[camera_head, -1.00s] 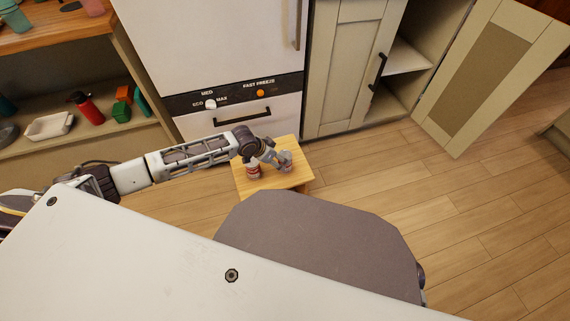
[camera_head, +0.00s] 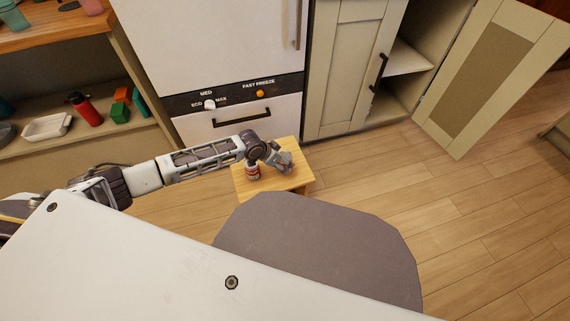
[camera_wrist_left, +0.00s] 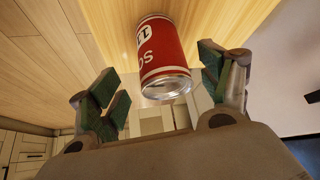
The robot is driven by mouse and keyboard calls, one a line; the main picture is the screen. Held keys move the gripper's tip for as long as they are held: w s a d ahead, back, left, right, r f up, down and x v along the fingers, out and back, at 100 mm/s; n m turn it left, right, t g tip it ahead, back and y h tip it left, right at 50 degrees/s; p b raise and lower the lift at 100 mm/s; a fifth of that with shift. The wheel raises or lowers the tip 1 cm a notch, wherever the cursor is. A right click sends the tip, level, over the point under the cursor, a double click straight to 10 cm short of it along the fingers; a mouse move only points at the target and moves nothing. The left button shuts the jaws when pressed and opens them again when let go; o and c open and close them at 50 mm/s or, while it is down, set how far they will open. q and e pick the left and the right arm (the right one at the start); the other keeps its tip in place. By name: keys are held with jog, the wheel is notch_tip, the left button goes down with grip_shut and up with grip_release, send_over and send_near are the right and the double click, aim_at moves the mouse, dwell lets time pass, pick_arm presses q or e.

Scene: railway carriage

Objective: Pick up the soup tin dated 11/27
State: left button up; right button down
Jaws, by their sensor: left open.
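A red-and-white tin (camera_head: 252,172) stands on a small wooden stool (camera_head: 262,187) in the head view. My left gripper (camera_head: 287,161) is over the right part of the stool, to the right of that tin. In the left wrist view, a red tin (camera_wrist_left: 163,52) with white lettering and a silver end lies between and beyond the open green-padded fingers of my left gripper (camera_wrist_left: 160,82), with gaps on both sides. The head view does not clearly show this tin; the gripper covers that spot. No date is readable on either tin. My right gripper is not in view.
A white fridge (camera_head: 210,50) stands behind the stool. An open cabinet door (camera_head: 490,75) is at the right. Shelves at the left hold a red bottle (camera_head: 86,110) and a white tray (camera_head: 47,127). The wooden floor to the right is clear.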

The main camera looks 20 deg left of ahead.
pick_arm(q)
jog(key=shift+b+x, duration=1.15)
jog(key=shift+x, duration=0.3)
jog(key=shift+b+x, duration=0.55)
jog(key=shift+x, duration=0.45)
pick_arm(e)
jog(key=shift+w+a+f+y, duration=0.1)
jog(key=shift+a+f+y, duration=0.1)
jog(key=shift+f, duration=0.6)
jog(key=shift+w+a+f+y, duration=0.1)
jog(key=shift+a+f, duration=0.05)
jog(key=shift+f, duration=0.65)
pick_arm(q)
jog(key=shift+a, duration=0.15)
jog(key=shift+c, duration=0.3)
jog(key=c, duration=1.3)
jog(key=shift+r, duration=0.1)
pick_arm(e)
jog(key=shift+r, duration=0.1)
